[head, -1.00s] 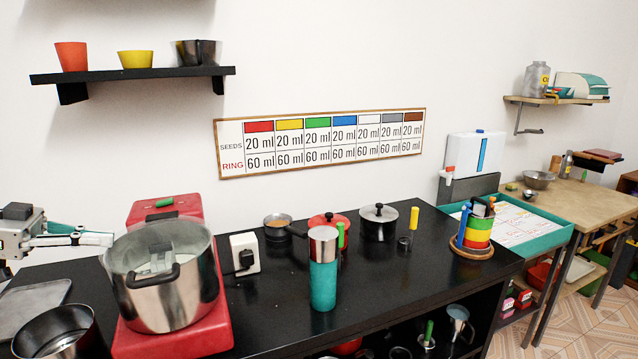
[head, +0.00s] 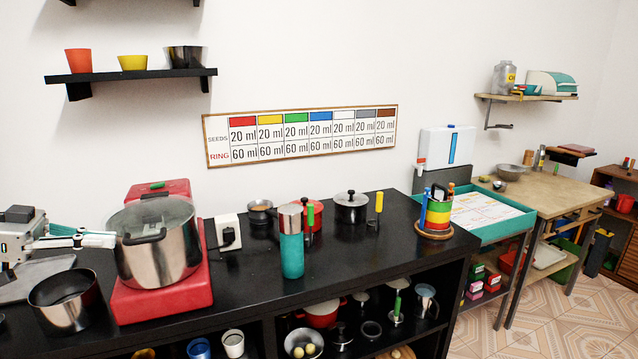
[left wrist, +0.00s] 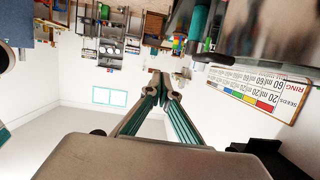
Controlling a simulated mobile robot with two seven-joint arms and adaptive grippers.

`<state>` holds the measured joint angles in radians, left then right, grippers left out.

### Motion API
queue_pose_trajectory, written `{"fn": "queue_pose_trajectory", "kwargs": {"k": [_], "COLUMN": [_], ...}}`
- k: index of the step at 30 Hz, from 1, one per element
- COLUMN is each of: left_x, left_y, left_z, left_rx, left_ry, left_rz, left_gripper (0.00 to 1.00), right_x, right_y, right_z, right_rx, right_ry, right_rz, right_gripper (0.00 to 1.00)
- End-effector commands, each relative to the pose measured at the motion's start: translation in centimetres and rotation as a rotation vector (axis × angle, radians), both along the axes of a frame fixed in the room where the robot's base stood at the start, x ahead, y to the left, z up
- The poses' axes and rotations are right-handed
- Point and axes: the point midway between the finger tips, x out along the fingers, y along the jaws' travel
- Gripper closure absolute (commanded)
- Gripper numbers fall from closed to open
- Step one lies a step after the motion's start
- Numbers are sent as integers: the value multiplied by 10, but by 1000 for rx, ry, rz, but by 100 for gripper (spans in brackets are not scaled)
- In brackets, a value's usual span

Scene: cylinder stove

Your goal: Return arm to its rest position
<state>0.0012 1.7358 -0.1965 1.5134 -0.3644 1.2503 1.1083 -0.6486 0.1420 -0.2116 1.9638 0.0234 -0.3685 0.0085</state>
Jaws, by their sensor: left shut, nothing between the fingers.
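My left gripper (head: 108,241) comes in from the left edge of the head view. Its fingers are shut and empty, pointing right, close to the left side of a steel pot (head: 166,258) with a glass lid. I cannot tell whether the fingertips touch the pot. The pot stands on a red stove (head: 160,303) on the black counter. In the left wrist view the closed fingertips (left wrist: 160,84) show against the room, with nothing between them. My right gripper is not in view.
An open steel pot (head: 64,312) stands in front of the left arm. A teal bottle (head: 291,256), a white socket box (head: 228,232) and small pots stand to the right on the black counter (head: 340,250). A shelf (head: 130,75) hangs above.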

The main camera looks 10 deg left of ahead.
Motion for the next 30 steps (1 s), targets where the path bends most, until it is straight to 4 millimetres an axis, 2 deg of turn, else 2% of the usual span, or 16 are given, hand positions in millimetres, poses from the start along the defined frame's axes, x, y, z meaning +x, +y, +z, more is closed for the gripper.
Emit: {"fn": "queue_pose_trajectory", "kwargs": {"k": [1, 8, 11, 17, 18, 24, 30], "left_x": [1, 7, 6, -6, -11, -43, -88], "left_y": [-5, -24, -38, -78, -87, -138, -193], "left_z": [-25, -100, -141, -239, -258, -343, -411], "left_rx": [-23, -57, -71, -79, -74, -25, 63], "left_ry": [-3, -79, -111, -160, -164, -145, -62], "left_rz": [7, 69, 114, 254, 286, 446, 587], "left_gripper": [100, 100, 100, 100, 100, 100, 100], "right_x": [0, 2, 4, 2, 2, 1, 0], "right_y": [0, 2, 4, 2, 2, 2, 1], "right_z": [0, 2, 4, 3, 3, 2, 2], "right_rx": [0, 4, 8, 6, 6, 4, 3], "right_ry": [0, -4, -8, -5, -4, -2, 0], "right_rz": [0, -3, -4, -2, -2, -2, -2], "right_gripper": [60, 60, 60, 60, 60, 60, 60]}}
